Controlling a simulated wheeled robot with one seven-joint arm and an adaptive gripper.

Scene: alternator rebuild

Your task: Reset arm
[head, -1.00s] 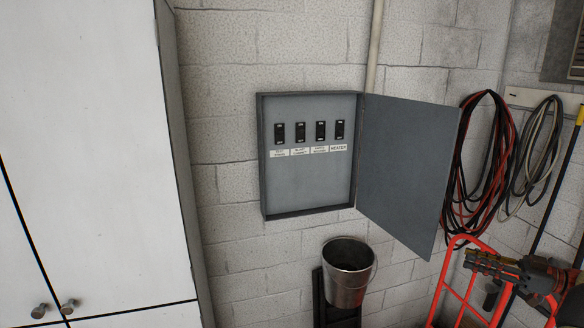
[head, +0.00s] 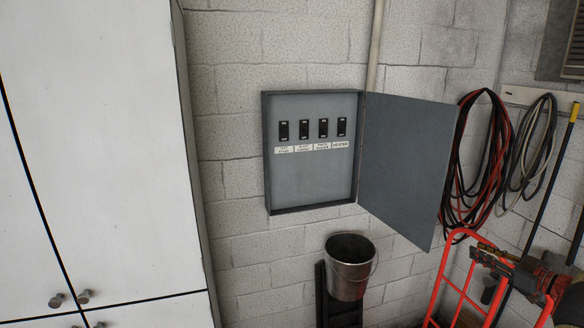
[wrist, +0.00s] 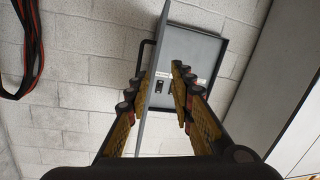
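My gripper (wrist: 158,85) is open and empty in the wrist view, with a gap between its two yellow-and-black fingers. In the head view, part of my arm and gripper shows at the lower right, in front of a red frame. A grey electrical panel box (head: 312,185) is on the block wall, and it also shows beyond my fingers in the wrist view (wrist: 205,50). Its door (head: 405,165) stands wide open to the right. Several black switches (head: 323,128) sit in a row above white labels; the rightmost label reads HEATER. My gripper is apart from the panel.
A metal bucket (head: 350,268) is below the panel. Red and black cables (head: 480,165) and a grey cable coil (head: 530,150) hang at the right. A red tubular frame (head: 445,275) stands below them. A white cabinet (head: 90,150) fills the left side.

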